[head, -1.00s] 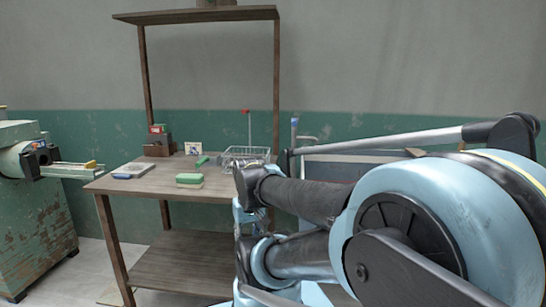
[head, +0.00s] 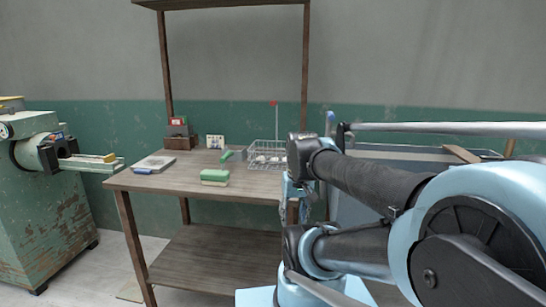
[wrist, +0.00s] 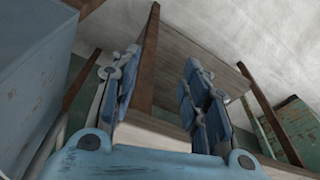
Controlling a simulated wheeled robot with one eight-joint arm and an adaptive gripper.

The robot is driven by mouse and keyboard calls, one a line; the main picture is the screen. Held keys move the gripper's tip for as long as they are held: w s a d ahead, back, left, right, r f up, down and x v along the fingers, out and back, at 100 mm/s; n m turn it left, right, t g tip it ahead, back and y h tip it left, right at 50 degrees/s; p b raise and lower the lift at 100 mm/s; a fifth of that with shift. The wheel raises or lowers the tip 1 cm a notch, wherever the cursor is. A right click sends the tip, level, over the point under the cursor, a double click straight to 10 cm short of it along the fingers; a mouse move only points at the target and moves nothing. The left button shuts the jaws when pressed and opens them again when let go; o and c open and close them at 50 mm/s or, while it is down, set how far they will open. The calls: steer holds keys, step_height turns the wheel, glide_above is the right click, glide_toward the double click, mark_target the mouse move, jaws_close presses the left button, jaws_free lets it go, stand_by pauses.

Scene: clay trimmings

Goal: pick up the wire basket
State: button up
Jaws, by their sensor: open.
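The wire basket (head: 268,156) stands on the wooden table (head: 140,181), near its right back corner in the head view. Light-coloured contents show through its mesh, too small to make out. My arm hides part of the table's right end beside the basket. My gripper (wrist: 160,78) shows in the wrist view with its two blue fingers apart and nothing between them. The tilted table and its posts show beyond the fingers; I cannot make out the basket there. In the head view the gripper is mostly hidden by my arm, right of and below the basket.
A green and cream block (head: 215,178), a green item (head: 227,155), a grey slab with a blue edge (head: 155,163), a card (head: 215,142) and a brown holder (head: 180,138) share the table. A green machine (head: 45,200) stands left. A large bin (head: 365,205) stands right.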

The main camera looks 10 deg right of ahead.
steer(key=w+d+r+m+y, duration=0.1)
steer(key=w+r, duration=0.8)
steer(key=r, duration=0.3)
steer(key=w+r+m+y, duration=0.1)
steer(key=w+r, duration=0.8)
steer(key=r, duration=0.4)
steer(key=m+y, duration=0.2)
glide_toward(274, 102)
steer(key=w+d+r, duration=0.3)
steer(key=r, duration=0.3)
steer(key=shift+t, duration=0.4)
steer(key=shift+d+x, duration=0.15)
steer(key=shift+x, duration=4.25)
steer(key=shift+d+x, duration=0.2)
steer(key=shift+x, duration=4.2)
steer(key=shift+w+f, duration=0.1)
jaws_close()
